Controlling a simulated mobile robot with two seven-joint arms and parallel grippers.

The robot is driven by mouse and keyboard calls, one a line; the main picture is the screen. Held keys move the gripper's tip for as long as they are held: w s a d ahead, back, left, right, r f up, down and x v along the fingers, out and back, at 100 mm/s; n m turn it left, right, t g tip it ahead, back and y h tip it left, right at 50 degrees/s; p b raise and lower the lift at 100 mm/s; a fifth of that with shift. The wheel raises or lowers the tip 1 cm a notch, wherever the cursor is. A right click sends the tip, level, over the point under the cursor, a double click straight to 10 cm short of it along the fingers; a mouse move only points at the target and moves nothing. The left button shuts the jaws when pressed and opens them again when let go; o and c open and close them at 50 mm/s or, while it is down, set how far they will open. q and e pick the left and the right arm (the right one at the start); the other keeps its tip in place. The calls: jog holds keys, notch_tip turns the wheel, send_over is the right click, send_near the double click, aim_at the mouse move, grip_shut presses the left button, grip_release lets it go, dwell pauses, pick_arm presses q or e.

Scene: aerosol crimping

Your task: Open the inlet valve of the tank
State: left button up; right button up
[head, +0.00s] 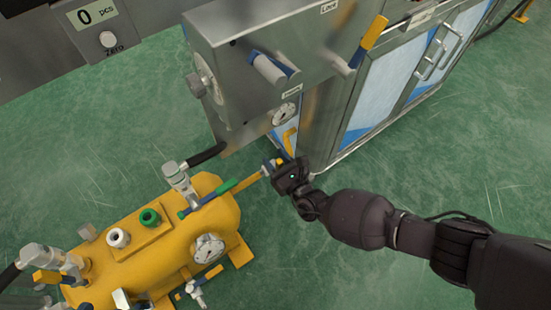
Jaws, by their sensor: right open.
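The yellow tank (150,240) lies at the lower left with several fittings on it. A metal valve (178,180) with a black hose stands at its upper end, beside a green and blue handle (208,198). Another valve (55,262) with a yellow handle is at the far left, and a small valve (195,287) is at the lower side. I cannot tell which is the inlet valve. My right gripper (273,166) is open, right of the tank's upper end, close to the tip of a yellow bar (248,183). Contact is unclear. My left gripper is not in view.
A cabinet (400,70) with glazed doors is at the upper right. A counter display (92,14) is at the upper left. Green floor is clear below my right arm.

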jog(key=shift+c, duration=0.4)
grip_shut()
jog(key=shift+s, duration=0.1)
jog(key=shift+s+a+f+n, duration=0.25)
jog(key=shift+s+a+n, duration=0.35)
jog(key=shift+n, duration=0.55)
jog(key=shift+s+a+f+n, duration=0.35)
jog(key=shift+a+n, duration=0.4)
jog(key=shift+n, duration=0.45)
jog(key=shift+s+a+f+n, duration=0.2)
jog(key=shift+s+a+n, duration=0.4)
jog(key=shift+n, duration=0.55)
jog(key=shift+w+a, duration=0.1)
jog(key=shift+o, duration=0.4)
grip_release()
